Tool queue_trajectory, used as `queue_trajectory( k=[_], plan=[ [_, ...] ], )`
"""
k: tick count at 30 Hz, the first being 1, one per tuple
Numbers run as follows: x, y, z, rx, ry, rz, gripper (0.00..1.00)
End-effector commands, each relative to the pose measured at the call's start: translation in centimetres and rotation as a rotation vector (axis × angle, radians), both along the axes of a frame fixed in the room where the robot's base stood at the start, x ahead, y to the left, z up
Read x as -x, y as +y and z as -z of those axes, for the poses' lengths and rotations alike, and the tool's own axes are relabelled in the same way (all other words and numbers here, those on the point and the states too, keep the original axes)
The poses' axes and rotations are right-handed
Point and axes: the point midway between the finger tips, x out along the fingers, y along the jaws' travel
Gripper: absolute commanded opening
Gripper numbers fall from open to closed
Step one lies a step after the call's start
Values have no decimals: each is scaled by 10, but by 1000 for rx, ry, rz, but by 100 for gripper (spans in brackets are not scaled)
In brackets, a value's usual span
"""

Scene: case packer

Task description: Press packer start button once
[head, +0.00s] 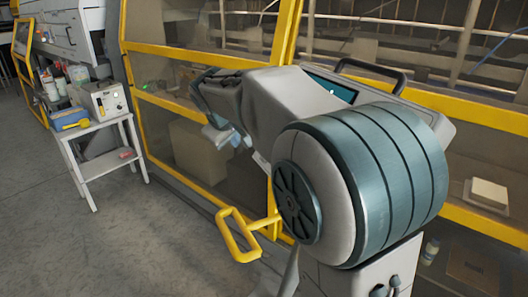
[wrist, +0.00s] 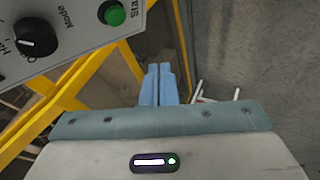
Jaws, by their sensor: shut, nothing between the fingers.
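The packer start button is a round green button (wrist: 114,14) on a grey panel (wrist: 75,32) at the top left of the wrist view. Its label is cut off after "Sta". My gripper (wrist: 159,68) has its two blue fingers together and empty. In the wrist view the fingertips appear below and right of the button, apart from it. In the head view my gripper (head: 220,138) is in front of the yellow-framed packer, left of the grey console (head: 440,122). My arm hides much of the console, and I cannot see the button there.
A black mode knob (wrist: 36,38) is left of the button. The packer's yellow frame (head: 284,45) is close behind my arm, and a yellow handle (head: 234,240) is below it. A white side table (head: 103,164) with equipment stands left. The grey floor at left is clear.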

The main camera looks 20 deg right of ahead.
Motion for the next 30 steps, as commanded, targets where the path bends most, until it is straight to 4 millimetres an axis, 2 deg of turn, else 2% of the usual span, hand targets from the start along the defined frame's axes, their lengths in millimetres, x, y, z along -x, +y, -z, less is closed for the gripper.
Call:
queue_trajectory(
  k=[6, 13, 19, 30],
  plan=[
    [-5, -28, 18, -1, 1, 3, 0],
    [-8, -51, 31, -1, 0, 3, 0],
    [-10, -58, 34, 0, -1, 1, 0],
    [-10, -59, 34, 0, 0, 0, 0]
  ],
)
